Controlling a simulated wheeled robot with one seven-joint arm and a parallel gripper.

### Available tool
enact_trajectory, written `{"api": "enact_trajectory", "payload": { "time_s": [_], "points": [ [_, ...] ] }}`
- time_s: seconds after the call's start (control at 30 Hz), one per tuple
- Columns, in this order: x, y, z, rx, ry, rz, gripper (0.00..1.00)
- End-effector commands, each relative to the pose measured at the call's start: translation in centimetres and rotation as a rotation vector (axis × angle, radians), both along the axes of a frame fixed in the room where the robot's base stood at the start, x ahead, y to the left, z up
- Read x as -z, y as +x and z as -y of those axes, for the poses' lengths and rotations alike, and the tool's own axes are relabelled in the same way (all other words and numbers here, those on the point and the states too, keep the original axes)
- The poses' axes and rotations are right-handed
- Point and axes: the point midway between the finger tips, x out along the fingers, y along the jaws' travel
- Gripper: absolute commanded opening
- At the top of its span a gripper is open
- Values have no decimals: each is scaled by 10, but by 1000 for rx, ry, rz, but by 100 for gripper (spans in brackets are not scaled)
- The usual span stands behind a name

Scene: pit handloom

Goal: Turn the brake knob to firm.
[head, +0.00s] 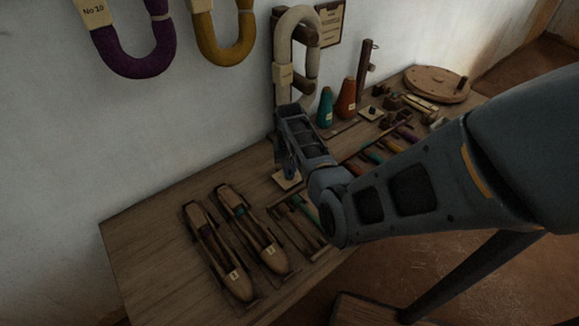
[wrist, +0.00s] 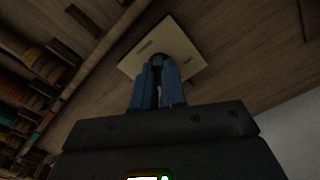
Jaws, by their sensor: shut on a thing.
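A pale square plate (wrist: 188,50) lies on the wooden table, with a small dark knob (wrist: 157,58) at its middle. In the wrist view my gripper (wrist: 158,70) points at the plate, its blue fingers closed on the knob. The fingers hide most of the knob, and its setting cannot be read. In the head view my gripper (head: 287,168) reaches down over the same plate (head: 287,182), near the wall side of the table; the knob is hidden there. Dark marks on the plate are too small to read.
Two wooden shuttles (head: 220,250) lie left of the plate. A rack of tools (head: 296,222) is close in front. A pale yarn hank (head: 283,50) hangs behind my gripper. Teal (head: 325,107) and orange (head: 346,98) cones stand right. The table's left end (head: 140,232) is clear.

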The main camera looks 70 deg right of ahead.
Motion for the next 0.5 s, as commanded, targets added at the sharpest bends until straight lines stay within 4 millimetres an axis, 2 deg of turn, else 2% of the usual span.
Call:
{"api": "enact_trajectory", "payload": {
  "time_s": [0.5],
  "points": [
    [-1, 1, 0, 396, -2, 2, 0]
  ]
}}
